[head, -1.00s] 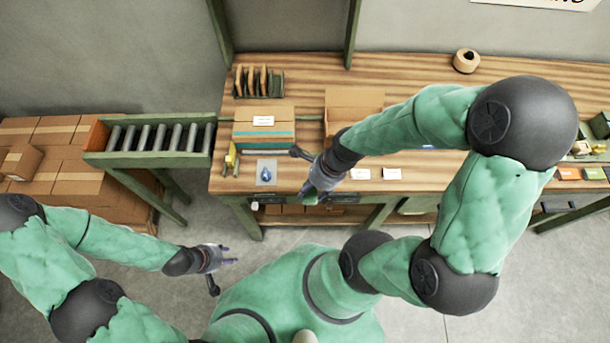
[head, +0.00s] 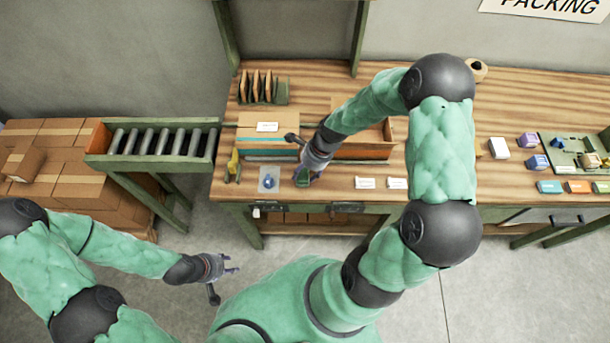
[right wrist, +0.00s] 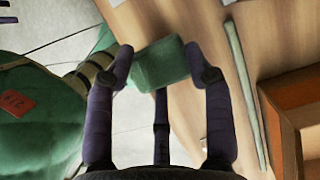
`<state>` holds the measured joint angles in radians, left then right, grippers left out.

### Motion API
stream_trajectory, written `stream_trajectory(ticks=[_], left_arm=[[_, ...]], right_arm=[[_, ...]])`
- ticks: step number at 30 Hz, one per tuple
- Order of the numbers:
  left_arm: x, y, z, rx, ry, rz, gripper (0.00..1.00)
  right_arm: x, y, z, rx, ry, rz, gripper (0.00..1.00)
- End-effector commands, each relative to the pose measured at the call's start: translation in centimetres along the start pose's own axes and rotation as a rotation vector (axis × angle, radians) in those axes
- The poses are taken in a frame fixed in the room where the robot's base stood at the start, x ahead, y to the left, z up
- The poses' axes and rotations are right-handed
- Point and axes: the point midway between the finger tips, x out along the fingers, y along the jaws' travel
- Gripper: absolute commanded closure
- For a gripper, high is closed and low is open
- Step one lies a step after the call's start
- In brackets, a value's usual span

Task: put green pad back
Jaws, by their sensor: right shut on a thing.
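The green pad (right wrist: 160,64) is a small green block between the fingers of my right gripper (right wrist: 162,72) in the right wrist view. In the head view my right gripper (head: 303,174) is shut on it, over the front left part of the table, just right of a clear bag with a blue item. The pad is mostly hidden there. My left gripper (head: 232,266) is open and empty, low in front of the table.
At the table's right are a teal pad (head: 549,187), an orange pad (head: 578,187), purple stamps (head: 528,139) and a green board (head: 572,151). White cards (head: 365,183) lie at the front middle. A cardboard box (head: 267,127) and open tray (head: 373,151) stand behind my right gripper.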

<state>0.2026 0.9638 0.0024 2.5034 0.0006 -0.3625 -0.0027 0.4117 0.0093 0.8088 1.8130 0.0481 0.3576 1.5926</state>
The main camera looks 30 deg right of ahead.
Motion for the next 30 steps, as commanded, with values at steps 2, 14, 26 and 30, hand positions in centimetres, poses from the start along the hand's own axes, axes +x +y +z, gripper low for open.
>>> stream_trajectory(ticks=[2,14,26,30], left_arm=[[0.3,-0.1,0.0,0.0,0.0,0.0,0.6],[0.5,-0.2,0.0,0.0,0.0,0.0,0.6],[0.6,-0.2,0.0,0.0,0.0,0.0,0.6],[0.6,-0.2,0.0,0.0,0.0,0.0,0.6]], right_arm=[[1.2,0.1,-0.4,0.002,0.0,0.003,0.74],[2.8,0.0,-1.0,0.0,0.0,0.0,0.74],[3.1,0.0,-1.1,0.0,0.0,0.0,0.24],[3.0,0.0,-1.1,0.0,0.0,0.0,0.24]])
